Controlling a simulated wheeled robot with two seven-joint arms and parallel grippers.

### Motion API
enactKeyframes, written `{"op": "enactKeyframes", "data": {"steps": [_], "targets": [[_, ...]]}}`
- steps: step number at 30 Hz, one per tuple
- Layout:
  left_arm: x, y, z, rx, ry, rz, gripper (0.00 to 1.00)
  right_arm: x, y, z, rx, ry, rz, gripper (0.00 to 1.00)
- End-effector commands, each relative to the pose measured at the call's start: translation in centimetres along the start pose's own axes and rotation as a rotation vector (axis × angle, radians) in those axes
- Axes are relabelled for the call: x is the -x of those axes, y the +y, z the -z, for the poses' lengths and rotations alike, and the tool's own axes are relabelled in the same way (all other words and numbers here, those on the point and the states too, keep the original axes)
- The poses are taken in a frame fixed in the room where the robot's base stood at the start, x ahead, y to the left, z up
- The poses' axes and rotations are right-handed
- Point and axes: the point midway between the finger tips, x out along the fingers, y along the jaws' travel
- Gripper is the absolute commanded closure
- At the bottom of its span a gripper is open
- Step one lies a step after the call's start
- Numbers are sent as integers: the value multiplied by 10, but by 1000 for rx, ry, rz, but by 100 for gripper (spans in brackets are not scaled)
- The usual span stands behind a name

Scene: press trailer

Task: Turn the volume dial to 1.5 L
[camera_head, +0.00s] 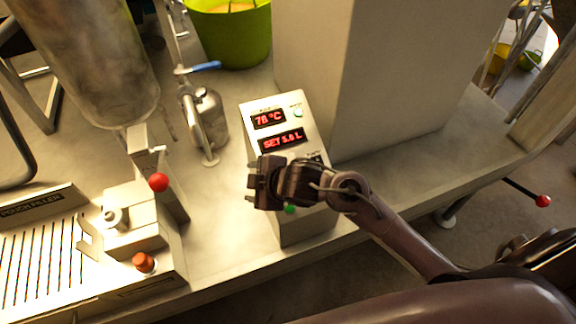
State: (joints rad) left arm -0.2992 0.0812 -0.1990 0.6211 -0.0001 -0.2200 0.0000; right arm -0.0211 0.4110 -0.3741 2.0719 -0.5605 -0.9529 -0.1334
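The control box (255,120) stands on the bench in the middle of the view, its sloped panel facing up. Its upper red display (269,119) seems to read 78 °C, and the lower display (282,140) reads SET 5.0 L. My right gripper (254,187) reaches in from the right and covers the lower part of the panel. The volume dial is not visible, and I cannot tell whether the fingers touch anything or how far apart they are. My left gripper is not in view.
A green button (290,209) shows just below my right gripper. A metal jug-like vessel (205,118) with a blue-handled valve (205,67) stands left of the box. A red knob (159,182) and an orange knob (144,262) sit further left. A tall pale block (400,75) stands behind right.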

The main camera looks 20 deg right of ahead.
Motion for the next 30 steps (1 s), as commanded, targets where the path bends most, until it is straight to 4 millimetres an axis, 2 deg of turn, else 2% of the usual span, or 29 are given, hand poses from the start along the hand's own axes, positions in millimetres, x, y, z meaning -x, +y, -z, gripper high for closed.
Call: {"op": "enactKeyframes", "data": {"steps": [2, 5, 8, 10, 15, 18, 21, 25, 30], "targets": [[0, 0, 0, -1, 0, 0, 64, -17, 11, 5, 197, 66, 33, 42], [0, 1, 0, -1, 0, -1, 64, -32, 18, -2, 438, 145, 124, 42], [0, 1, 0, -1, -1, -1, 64, -34, 32, -29, 618, 197, 244, 42], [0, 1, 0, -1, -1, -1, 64, -26, 44, -52, 693, 221, 330, 42], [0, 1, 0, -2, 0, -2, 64, 5, 73, -96, 746, 256, 483, 42], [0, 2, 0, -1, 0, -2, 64, 21, 84, -110, 742, 271, 532, 42], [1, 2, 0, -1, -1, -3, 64, 28, 88, -116, 735, 279, 556, 42], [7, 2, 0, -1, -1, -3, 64, 21, 80, -114, 733, 286, 565, 42], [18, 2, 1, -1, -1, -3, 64, -2, 64, -112, 732, 285, 564, 42]]}}
